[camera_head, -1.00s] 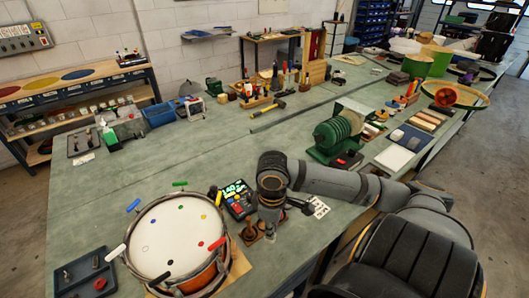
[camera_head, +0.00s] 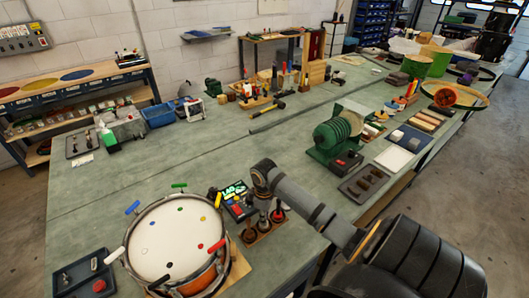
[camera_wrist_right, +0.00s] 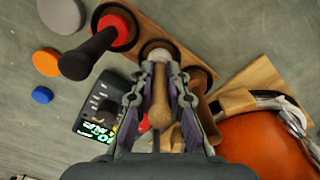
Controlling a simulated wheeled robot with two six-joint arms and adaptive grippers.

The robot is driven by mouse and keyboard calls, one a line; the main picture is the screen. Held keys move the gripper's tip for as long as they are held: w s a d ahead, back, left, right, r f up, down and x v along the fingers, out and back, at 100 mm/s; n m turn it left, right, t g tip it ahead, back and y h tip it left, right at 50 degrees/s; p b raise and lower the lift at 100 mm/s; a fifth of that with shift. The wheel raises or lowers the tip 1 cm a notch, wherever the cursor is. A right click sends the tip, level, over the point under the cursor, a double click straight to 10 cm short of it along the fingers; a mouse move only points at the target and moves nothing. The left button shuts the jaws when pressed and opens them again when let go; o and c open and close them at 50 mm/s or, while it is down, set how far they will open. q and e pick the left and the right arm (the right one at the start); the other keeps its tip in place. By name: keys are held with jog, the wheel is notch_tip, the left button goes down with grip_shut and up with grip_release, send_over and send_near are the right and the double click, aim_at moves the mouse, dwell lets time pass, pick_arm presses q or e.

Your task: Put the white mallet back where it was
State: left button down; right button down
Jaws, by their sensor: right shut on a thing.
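The white mallet (camera_wrist_right: 160,110) has a tan wooden handle and a pale head. In the right wrist view my right gripper (camera_wrist_right: 158,76) is shut on it, with the handle end towards the camera. Its pale head is over or in the middle round seat of the wooden mallet rack (camera_wrist_right: 150,24); I cannot tell how deep. The rack also shows in the head view (camera_head: 268,233), below my right wrist. A red-headed mallet with a black handle (camera_wrist_right: 90,52) stands in one end seat. A brown wooden one (camera_wrist_right: 203,104) is at the other end. My left gripper is out of view.
A drum (camera_head: 170,240) with coloured pegs stands close left of the rack. A small device with a green display (camera_head: 235,192) is beside the rack. A green machine (camera_head: 335,138) and a dark tray (camera_head: 364,183) are to the right.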

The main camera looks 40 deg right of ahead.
jog(key=shift+f, duration=0.2)
jog(key=c, duration=1.4)
grip_release()
jog(key=shift+o, duration=0.2)
notch_tip(320, 180, up, 12)
jog(key=shift+r+b, duration=0.15)
jog(key=shift+b, duration=0.65)
